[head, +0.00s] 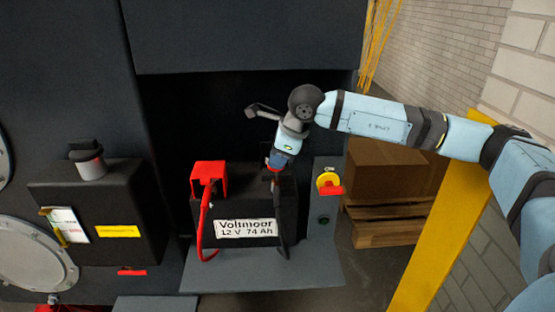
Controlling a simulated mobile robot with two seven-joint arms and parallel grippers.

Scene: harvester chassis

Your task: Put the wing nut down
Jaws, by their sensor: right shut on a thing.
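My right gripper (274,168) points down over the right end of the black battery (222,212), close to the top of the black cable (282,225). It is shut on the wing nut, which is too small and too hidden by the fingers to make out. I cannot tell whether the fingers touch the battery post. My left gripper is not in view.
A red cap (208,172) and red cable (203,225) are at the battery's left end. The battery stands on a grey shelf (240,278) inside a dark recess. A red-and-yellow switch (329,183) is close on the right. A black box (95,210) stands left.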

